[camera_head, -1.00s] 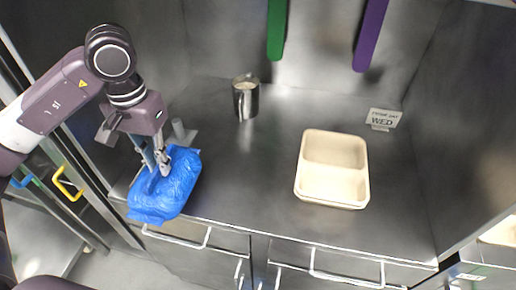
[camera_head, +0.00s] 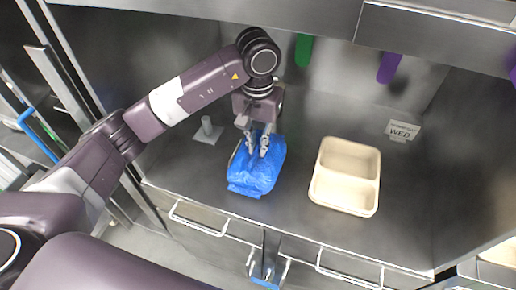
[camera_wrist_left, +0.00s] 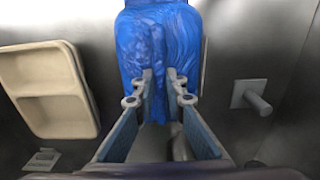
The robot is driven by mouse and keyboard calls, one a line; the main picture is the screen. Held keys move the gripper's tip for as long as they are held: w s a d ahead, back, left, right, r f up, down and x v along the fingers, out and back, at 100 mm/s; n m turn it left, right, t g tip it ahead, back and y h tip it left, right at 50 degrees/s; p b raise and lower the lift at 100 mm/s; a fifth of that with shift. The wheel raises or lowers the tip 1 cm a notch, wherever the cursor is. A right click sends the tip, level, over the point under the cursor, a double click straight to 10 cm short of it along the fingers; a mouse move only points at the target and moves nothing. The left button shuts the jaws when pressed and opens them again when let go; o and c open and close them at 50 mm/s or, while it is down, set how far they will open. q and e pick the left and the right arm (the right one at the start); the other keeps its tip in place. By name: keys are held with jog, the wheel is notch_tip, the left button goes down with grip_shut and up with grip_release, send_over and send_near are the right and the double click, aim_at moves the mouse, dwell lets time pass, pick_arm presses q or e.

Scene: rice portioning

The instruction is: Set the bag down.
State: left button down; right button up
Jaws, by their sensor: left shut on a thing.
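A blue bag (camera_head: 256,172) is at the front of the steel counter in the head view, left of the beige tray. My left gripper (camera_head: 257,148) reaches down onto its far end and is shut on it. In the left wrist view, the bag (camera_wrist_left: 158,45) fills the top middle, with the fingers of my left gripper (camera_wrist_left: 160,90) at its near end. I cannot tell whether the bag's underside touches the counter. My right gripper is not in view.
A beige two-compartment tray (camera_head: 345,203) stands on the counter right of the bag. A grey post on a square base (camera_head: 207,131) is to the left. The counter (camera_head: 300,195) is bare between bag and tray.

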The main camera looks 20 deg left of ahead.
pick_arm(q)
jog(key=shift+f+p, duration=0.8)
jog(key=shift+f, duration=0.9)
jog(key=shift+f, duration=0.15)
jog(key=c, duration=2)
grip_release()
jog(key=shift+o, duration=0.2)
